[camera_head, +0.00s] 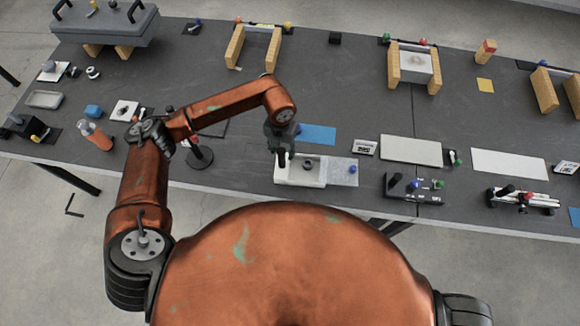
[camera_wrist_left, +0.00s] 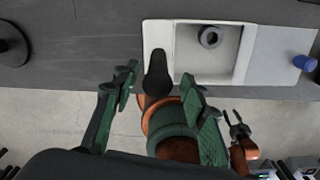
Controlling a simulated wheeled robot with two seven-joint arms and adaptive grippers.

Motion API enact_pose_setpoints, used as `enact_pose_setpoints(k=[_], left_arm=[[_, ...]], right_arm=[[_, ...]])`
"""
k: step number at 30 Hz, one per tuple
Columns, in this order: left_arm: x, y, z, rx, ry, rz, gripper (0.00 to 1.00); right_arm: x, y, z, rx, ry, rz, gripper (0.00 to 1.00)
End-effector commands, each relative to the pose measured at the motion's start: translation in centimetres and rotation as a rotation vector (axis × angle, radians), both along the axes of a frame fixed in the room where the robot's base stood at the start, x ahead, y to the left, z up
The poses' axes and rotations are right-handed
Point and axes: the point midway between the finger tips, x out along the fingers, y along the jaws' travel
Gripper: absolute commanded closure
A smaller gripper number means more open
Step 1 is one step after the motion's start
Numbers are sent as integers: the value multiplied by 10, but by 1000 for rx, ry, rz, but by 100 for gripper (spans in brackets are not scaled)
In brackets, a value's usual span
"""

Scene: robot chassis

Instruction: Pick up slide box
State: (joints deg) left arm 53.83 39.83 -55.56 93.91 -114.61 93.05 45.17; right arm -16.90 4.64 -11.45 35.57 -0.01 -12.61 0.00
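The slide box (camera_head: 314,180), a white tray with a recess, sits at the table's front edge in the head view. A dark ring (camera_head: 307,165) lies in its recess. In the wrist view the box (camera_wrist_left: 247,52) is at the upper middle, and the ring (camera_wrist_left: 210,37) shows inside. A black upright handle (camera_wrist_left: 157,76) stands at its left side. My left gripper (camera_head: 281,140) is above the left part of the box. Its green-padded fingers (camera_wrist_left: 157,88) are apart, with the handle between them in the picture; contact cannot be told. My right gripper is outside the head view.
A black round stand (camera_head: 200,157) is to the left. A black fixture with knobs (camera_head: 413,188) is to the right. The table edge is close in front.

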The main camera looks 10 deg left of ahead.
Motion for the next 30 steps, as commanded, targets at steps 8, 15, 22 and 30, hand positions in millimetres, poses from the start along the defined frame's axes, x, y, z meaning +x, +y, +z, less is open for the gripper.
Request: enact_pose_setpoints(k=[8, 15, 22, 30], left_arm=[[0, 0, -24, -1, 2, 0, 60], [1, 2, -57, -2, 4, 0, 60], [2, 2, -70, -2, 0, -1, 60], [2, 2, -69, -2, 1, -1, 73]], right_arm=[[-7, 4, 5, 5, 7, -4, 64], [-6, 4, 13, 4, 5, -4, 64], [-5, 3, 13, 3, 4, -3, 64], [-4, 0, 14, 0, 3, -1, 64]])
